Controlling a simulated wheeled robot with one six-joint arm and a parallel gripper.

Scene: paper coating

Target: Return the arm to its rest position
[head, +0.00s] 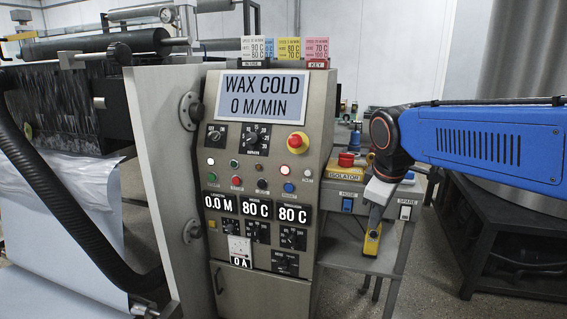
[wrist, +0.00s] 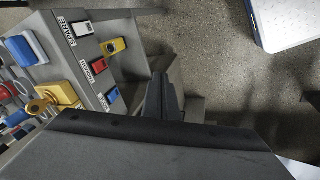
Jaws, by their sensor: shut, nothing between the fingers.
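My blue arm (head: 480,145) reaches in from the right in the head view and bends down at a dark joint beside the control cabinet. My gripper (wrist: 162,82) points away from the camera in the wrist view, its dark fingers together with nothing between them. In the head view the arm's end hangs in front of the small switch panel, above the grey side table. A yellow piece with a dark spot (head: 372,240) shows just below it; I cannot tell whether they touch. A yellow piece also lies beside the switches in the wrist view (wrist: 113,47).
The control cabinet (head: 262,120) reads WAX COLD, 0 M/MIN. The grey side table (head: 345,262) lies below. A dark frame (head: 510,240) stands at right. Open floor shows between.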

